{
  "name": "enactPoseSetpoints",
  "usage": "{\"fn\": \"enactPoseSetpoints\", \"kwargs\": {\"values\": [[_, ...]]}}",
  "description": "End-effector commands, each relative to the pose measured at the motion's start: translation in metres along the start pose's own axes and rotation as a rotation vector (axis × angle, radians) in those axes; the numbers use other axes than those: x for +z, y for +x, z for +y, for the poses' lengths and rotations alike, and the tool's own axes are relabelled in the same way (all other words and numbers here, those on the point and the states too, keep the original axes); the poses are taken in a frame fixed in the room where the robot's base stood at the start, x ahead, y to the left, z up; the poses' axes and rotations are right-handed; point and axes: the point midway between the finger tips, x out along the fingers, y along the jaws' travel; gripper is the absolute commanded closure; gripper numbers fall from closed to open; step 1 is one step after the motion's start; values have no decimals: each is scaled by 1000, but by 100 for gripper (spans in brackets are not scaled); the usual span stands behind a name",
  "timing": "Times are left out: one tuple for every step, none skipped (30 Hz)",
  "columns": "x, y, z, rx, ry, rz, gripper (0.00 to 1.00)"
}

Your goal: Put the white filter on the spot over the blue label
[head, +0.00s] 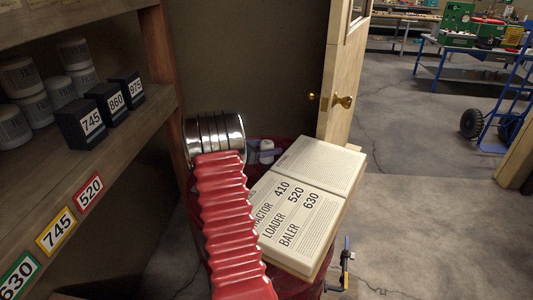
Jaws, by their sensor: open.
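Several white filters stand on the brown shelf at the left. One white filter (19,77) is at the left, and others sit beside and behind it in stacks. A small white object (266,148) is on the red drum behind the booklet; it is partly hidden and I cannot tell whether it is a filter. The labels on the shelf edge in view are red 520 (89,191), yellow 745 (55,231) and green 630 (19,276). No blue label shows. I cannot make out my gripper in this view.
Black boxes (91,124) marked 745, 860 and 975 stand beside the filters. A wooden door (345,75) stands behind.

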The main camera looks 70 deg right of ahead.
Motion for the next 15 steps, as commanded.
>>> {"fn": "enactPoseSetpoints", "kwargs": {"values": [[0, 9, -1, -3, 0, 1, 46], [-1, 13, -1, -2, 0, 1, 46], [-1, 18, -1, -2, 0, 2, 46], [0, 21, -1, -2, 0, 1, 46], [0, 24, -1, -2, 0, 1, 46], [0, 26, -1, -2, 0, 1, 46], [0, 28, -1, -2, 0, 1, 46], [0, 29, -1, -2, -1, 1, 46], [0, 29, -1, -1, -1, 1, 46], [0, 29, -1, -1, -1, 1, 46], [0, 29, -1, -1, -1, 1, 46], [0, 29, -1, -1, -1, 1, 46], [0, 29, -1, -1, -1, 1, 46], [0, 29, -1, -1, -1, 1, 46], [0, 29, -1, -1, -1, 1, 46]]}}
